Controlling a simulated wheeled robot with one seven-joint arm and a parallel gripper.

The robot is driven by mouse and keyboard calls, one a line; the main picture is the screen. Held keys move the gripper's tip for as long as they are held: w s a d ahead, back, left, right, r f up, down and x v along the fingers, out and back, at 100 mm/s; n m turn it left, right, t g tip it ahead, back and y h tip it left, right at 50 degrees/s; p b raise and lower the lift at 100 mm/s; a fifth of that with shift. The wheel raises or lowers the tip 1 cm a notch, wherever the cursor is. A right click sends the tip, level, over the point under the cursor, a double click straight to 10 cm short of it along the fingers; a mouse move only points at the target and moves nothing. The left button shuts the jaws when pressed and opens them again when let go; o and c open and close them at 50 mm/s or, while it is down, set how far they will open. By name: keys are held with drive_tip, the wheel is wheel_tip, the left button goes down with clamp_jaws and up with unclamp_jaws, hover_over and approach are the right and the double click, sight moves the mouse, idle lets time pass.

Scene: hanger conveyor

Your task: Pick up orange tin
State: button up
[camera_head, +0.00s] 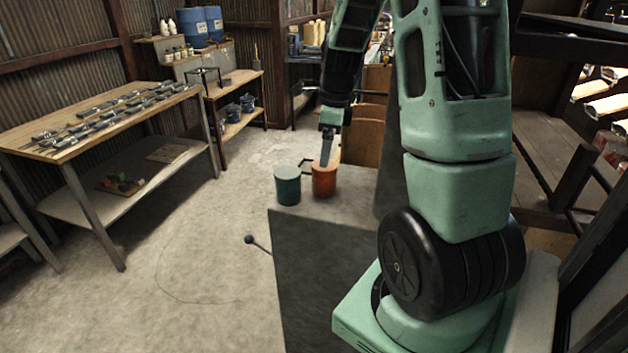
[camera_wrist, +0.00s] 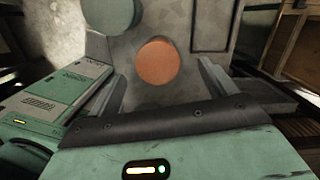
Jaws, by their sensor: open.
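The orange tin (camera_head: 324,181) stands upright on the grey block (camera_head: 325,240), close to its far end. In the wrist view the orange tin (camera_wrist: 158,62) shows from above as a round top, ahead of and between my two fingers. A teal tin (camera_head: 287,185) stands just left of it; its top also shows at the upper edge of the wrist view (camera_wrist: 112,12). My gripper (camera_head: 327,150) is open, with a finger showing right at the orange tin in the head view. In the wrist view my gripper (camera_wrist: 160,88) has nothing between its fingers; I cannot tell any contact.
A wooden workbench (camera_head: 60,147) with several metal tools stands at the left. Shelves (camera_head: 240,82) with blue drums (camera_head: 195,27) stand behind it. A small black knob on a rod (camera_head: 250,240) sticks out left of the grey block. The concrete floor between is clear.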

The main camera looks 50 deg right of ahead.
sight(323, 177)
wheel_tip(323, 177, down, 3)
drive_tip(key=shift+w+a+f, duration=0.15)
drive_tip(key=shift+f, duration=0.05)
drive_tip(key=shift+a+f+p, duration=0.2)
drive_tip(key=shift+f+p, duration=0.95)
drive_tip(key=shift+f, duration=1.55)
drive_tip(key=c, duration=1.2)
